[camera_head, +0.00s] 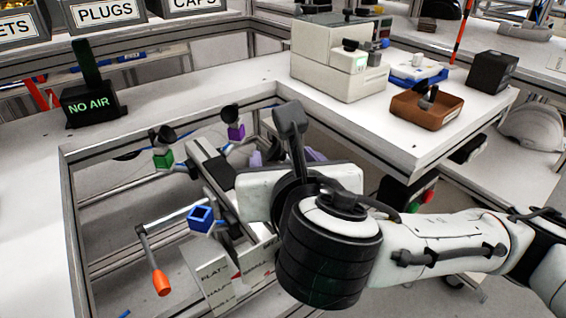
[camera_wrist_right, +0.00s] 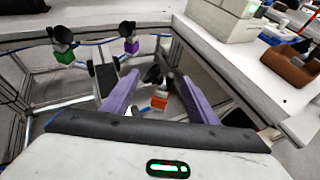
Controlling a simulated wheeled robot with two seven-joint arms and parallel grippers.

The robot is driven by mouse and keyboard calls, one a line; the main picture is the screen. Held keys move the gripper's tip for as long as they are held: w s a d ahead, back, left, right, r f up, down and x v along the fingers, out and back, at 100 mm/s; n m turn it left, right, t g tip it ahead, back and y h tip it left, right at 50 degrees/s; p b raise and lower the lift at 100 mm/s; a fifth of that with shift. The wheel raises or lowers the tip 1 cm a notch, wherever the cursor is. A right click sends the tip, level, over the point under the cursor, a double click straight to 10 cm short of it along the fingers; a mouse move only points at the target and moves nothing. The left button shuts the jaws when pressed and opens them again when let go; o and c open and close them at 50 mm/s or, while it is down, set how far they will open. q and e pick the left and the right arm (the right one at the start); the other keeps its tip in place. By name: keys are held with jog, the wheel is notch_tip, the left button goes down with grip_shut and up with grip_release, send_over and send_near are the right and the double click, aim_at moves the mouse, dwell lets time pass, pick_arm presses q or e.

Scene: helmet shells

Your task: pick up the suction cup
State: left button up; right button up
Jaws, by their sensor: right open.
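Black suction cups stand on coloured blocks inside the open frame. One is on a green block (camera_head: 163,158), and one is on a purple block (camera_head: 236,132). They also show at the upper left of the right wrist view, on the green block (camera_wrist_right: 65,57) and the purple block (camera_wrist_right: 131,47). A dark cup-like shape (camera_wrist_right: 154,73) shows beyond and between my right fingers, above an orange-red block (camera_wrist_right: 159,103). My right gripper (camera_wrist_right: 156,78) is open with two purple fingers apart, touching nothing I can make out. In the head view my wrist hides most of it. My left gripper is out of view.
A hollow blue block (camera_head: 201,220) and an orange-tipped bar (camera_head: 160,281) are at the lower left. A black NO AIR display (camera_head: 92,104) stands on the left table. A beige machine (camera_head: 330,62) and a brown tray (camera_head: 427,112) occupy the right table. Metal rails surround the opening.

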aim_at(281, 156)
jog(key=b+x, duration=0.1)
jog(key=x, duration=0.3)
jog(key=shift+w+f, duration=0.25)
jog(key=shift+f, duration=0.05)
jog(key=shift+w+a, duration=0.1)
jog(key=shift+w, duration=0.2)
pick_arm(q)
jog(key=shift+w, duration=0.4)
pick_arm(e)
jog(key=shift+c, duration=0.4)
